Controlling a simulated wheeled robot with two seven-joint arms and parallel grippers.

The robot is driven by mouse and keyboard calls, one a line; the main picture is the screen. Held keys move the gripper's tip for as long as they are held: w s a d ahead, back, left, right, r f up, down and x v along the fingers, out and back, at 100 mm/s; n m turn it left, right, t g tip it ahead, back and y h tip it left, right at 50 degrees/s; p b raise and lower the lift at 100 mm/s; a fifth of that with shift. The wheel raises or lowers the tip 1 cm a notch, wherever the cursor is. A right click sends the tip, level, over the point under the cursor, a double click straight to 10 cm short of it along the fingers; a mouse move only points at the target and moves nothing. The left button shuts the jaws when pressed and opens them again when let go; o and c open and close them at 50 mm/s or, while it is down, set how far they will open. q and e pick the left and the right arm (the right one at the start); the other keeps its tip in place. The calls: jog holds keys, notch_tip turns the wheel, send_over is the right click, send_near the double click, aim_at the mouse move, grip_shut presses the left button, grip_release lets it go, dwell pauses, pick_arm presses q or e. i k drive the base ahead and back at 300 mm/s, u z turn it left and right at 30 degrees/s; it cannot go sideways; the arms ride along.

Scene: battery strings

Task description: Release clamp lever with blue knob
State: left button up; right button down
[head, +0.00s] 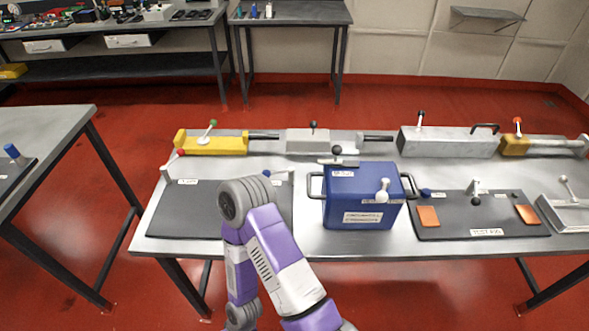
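Small blue knob-like parts show in three places. One (425,192) is at the top left of the dark test pad (455,229). A small blue part (266,173) sits at the left end of a pale lever or bracket (283,174) just behind my arm, partly hidden. A larger blue knob (11,151) stands on a dark mat on the left table. I cannot tell from this view which clamp is shut. One purple and white arm of mine reaches up from the bottom over the dark mat (185,222). No gripper fingers show.
A blue box (362,222) with side handles stands mid-bench. Behind it are a yellow block (218,146), a grey block (307,142) and a long metal block (445,142), with levers. A lever with a red knob (181,153) is at the left. The mat's left part is clear.

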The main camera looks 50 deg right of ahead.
aim_at(291, 171)
jog(key=z, duration=2.05)
jog(key=i, duration=0.25)
jog(key=u, duration=0.1)
